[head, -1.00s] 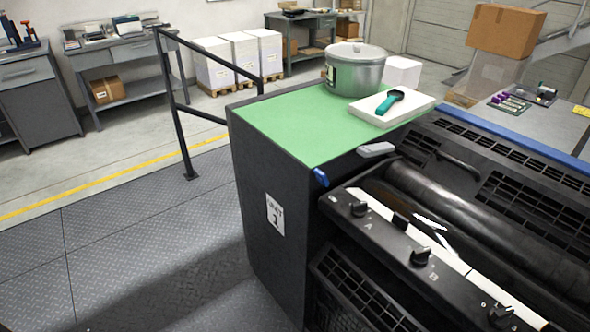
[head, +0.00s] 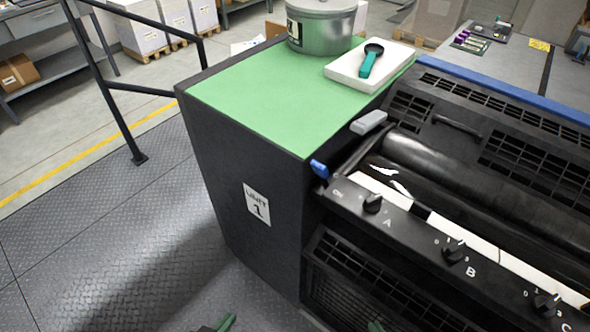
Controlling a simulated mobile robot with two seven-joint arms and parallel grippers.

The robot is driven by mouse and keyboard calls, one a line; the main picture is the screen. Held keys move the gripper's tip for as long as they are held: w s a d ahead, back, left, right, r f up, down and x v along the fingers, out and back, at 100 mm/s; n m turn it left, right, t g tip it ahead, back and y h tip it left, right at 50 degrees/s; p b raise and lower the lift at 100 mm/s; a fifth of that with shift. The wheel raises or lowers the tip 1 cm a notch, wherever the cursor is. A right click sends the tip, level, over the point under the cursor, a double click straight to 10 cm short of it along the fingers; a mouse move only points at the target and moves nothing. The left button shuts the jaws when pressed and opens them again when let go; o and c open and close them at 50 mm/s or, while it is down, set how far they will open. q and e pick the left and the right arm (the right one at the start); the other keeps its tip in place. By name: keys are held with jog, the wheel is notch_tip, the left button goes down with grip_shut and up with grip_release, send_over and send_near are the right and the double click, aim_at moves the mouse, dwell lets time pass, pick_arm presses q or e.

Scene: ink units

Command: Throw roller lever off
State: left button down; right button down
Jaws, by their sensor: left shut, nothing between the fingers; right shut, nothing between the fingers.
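A small blue-ended lever (head: 320,169) sticks out at the near left corner of the black press, beside the unit 1 cabinet. A light grey handle (head: 369,122) sits a little above it, at the cabinet's right edge. Neither is labelled as the roller lever. The dark roller (head: 440,165) lies behind a black panel with knobs A (head: 373,204), B (head: 454,251) and C (head: 546,304). My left gripper (head: 227,322) and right gripper (head: 376,326) just show as green tips at the bottom edge, shut and empty, well below both levers.
The unit 1 cabinet (head: 250,165) has a green top (head: 270,100) with a metal pot (head: 322,25) and a white slab (head: 350,75) bearing a teal-handled tool (head: 370,60). A dark railing (head: 120,105) stands to the left. The metal-plate floor (head: 110,235) in front is clear.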

aim_at(317, 170)
dwell(0.3)
pick_arm(q)
jog(key=w+d+r+n+t+h+b, duration=0.5)
jog(key=w+d+r+n+b, duration=0.15)
jog(key=w+r, duration=0.35)
notch_tip(317, 170, up, 10)
jog(key=d+n+t+h+b, duration=0.2)
jog(key=n+t+h, duration=0.1)
jog(key=n+h, duration=0.2)
jog(key=shift+d+r+n+t+h+b, duration=0.25)
jog(key=shift+n+t+h+b, duration=0.15)
jog(key=shift+n, duration=0.25)
jog(key=shift+w, duration=0.1)
jog(key=p+x, duration=0.1)
jog(key=x, duration=1.2)
jog(key=shift+w+d+p, duration=0.25)
jog(key=shift+w+p, duration=0.1)
